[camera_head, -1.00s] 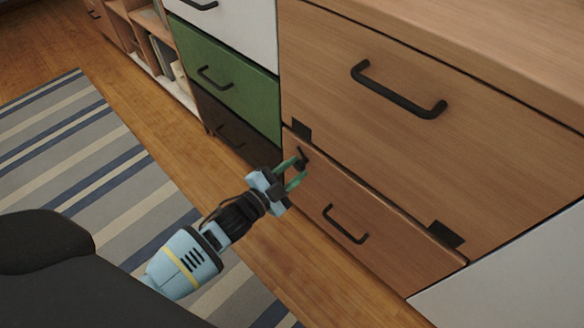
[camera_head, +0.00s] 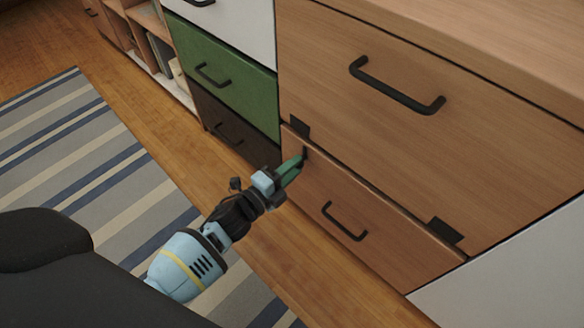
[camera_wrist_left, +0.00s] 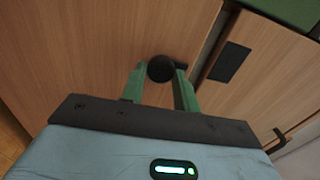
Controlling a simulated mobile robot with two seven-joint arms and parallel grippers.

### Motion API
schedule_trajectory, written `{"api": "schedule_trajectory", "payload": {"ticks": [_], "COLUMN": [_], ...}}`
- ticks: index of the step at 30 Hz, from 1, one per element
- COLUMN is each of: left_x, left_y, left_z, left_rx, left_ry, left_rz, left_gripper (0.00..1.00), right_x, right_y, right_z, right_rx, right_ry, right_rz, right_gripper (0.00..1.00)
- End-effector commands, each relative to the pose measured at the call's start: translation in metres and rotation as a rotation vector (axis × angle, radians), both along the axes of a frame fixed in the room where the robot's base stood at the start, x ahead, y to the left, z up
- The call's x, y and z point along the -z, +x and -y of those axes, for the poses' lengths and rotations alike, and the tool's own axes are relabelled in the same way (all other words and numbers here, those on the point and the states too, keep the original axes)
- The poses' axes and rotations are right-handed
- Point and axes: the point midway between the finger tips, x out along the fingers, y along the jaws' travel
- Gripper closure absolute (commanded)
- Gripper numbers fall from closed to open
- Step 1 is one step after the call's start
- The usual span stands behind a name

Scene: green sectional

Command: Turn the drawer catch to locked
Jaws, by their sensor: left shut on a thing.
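The lower wooden drawer (camera_head: 390,240) has a black bar handle (camera_head: 345,222). Its small black catch (camera_head: 304,153) sits near the drawer's upper left corner, partly hidden by my fingers. In the left wrist view the catch shows as a round black knob (camera_wrist_left: 161,68) with a short lever pointing right. My left gripper (camera_head: 297,163) is shut on the catch, its green fingers either side of it; they also show in the left wrist view (camera_wrist_left: 160,82). My right gripper is not in view.
A larger wooden drawer (camera_head: 450,150) with a black handle is above. Dark plates (camera_head: 299,126) and (camera_head: 446,230) sit at the seam. A green drawer (camera_head: 230,85) and a dark drawer (camera_head: 225,128) are to the left. The striped rug (camera_head: 80,150) and wooden floor lie clear in front.

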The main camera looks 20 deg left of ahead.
Motion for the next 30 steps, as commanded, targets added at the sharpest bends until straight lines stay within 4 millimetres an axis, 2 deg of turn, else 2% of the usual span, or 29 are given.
{"api": "schedule_trajectory", "payload": {"ticks": [18,19,23,24,30], "left_x": [0.0007,0.0006,0.0005,0.0004,0.0002], "left_y": [0.0002,0.0002,0.0002,0.0002,0.0001], "left_z": [-0.0017,-0.0017,-0.0013,-0.0012,-0.0007], "left_rx": [-0.003,-0.003,-0.002,-0.002,-0.001], "left_ry": [0.044,0.044,0.043,0.043,0.042], "left_rz": [0.014,0.014,0.013,0.013,0.014], "left_gripper": [0.92,0.68,0.51,0.48,0.48], "right_x": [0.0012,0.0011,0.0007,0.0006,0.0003], "right_y": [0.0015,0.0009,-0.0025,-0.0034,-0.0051], "right_z": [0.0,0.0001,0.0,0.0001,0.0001], "right_rx": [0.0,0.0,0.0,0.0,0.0], "right_ry": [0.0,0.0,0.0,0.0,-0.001], "right_rz": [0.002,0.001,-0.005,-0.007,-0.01], "right_gripper": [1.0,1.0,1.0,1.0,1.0]}}
